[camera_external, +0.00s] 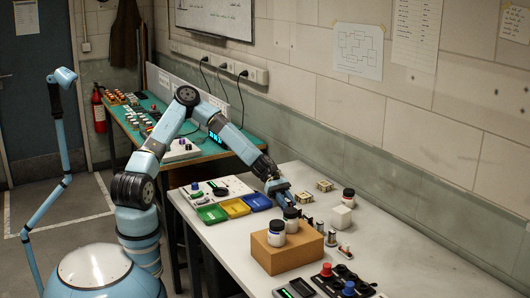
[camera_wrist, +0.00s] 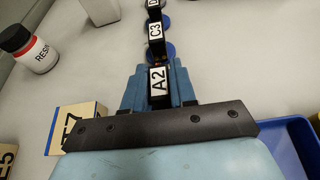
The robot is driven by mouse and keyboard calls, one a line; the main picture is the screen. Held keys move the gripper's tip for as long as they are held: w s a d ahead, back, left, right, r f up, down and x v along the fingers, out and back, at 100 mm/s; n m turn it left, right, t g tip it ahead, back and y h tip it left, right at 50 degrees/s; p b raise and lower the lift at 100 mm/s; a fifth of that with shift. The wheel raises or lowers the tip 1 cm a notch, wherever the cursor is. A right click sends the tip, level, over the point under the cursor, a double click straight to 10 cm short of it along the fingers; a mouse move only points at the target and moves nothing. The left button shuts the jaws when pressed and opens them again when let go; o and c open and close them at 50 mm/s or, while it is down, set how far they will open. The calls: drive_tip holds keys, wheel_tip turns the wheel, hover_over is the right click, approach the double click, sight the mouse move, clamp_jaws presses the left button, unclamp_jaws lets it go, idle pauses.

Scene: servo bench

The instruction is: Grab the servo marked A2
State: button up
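The servo marked A2 (camera_wrist: 158,80) is a dark block with a white label, in the lower middle of the wrist view. My gripper (camera_wrist: 159,88) has its blue fingers on both sides of it, with no table visible between fingers and servo, so it looks shut on it. Whether the servo is lifted off the table is not clear. In the external view my gripper (camera_external: 280,188) is low over the white table, behind a jar, and the servo cannot be made out. The servo marked C3 (camera_wrist: 156,31) stands just beyond A2, with another servo (camera_wrist: 153,4) behind it.
A resin jar (camera_wrist: 28,48) and wooden blocks (camera_wrist: 80,122) lie to the left in the wrist view. A blue tray (camera_wrist: 290,130) is at right. In the external view a cardboard box (camera_external: 287,252) carrying jars (camera_external: 276,234) stands close in front of my gripper. The table's right front (camera_external: 440,270) is clear.

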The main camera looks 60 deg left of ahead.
clamp_jaws()
drive_tip(key=shift+r, duration=0.1)
